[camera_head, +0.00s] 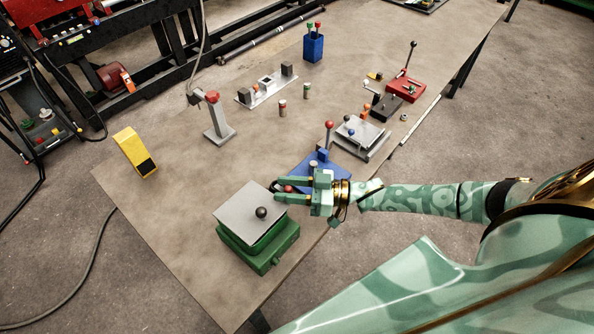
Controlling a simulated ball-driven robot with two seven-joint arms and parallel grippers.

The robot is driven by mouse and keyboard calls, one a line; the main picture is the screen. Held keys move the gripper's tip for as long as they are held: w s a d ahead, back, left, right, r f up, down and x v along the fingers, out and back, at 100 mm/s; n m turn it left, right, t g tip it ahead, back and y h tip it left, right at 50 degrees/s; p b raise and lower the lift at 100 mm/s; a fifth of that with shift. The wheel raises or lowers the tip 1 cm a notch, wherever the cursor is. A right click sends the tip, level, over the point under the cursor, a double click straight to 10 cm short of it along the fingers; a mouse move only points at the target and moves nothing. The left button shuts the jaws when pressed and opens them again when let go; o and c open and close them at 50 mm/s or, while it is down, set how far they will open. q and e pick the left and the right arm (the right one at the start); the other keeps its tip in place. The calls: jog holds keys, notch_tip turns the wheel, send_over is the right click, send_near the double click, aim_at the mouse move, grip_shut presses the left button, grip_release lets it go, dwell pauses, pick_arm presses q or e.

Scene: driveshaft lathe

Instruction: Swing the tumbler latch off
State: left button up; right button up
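My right gripper (278,190) reaches in from the right, over the near part of the table. Its two fingers are apart, pointing left, with a small red knob (288,188) showing in the gap; I cannot tell whether they touch it. Below and behind the hand is a blue fixture (306,172) with an upright lever topped by a red ball (329,125); the hand hides part of it. No part is clearly recognisable as the tumbler latch. My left gripper is not in view.
A green box with a grey plate (243,214) and black knob stands close to my fingertips. A grey lever stand (218,130), a yellow block (135,152) and a grey plate fixture (362,136) stand farther off.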

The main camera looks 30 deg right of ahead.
jog(key=shift+s+d, duration=0.1)
jog(key=b+v, duration=0.1)
jog(key=v, duration=1.5)
jog(key=shift+d, duration=0.1)
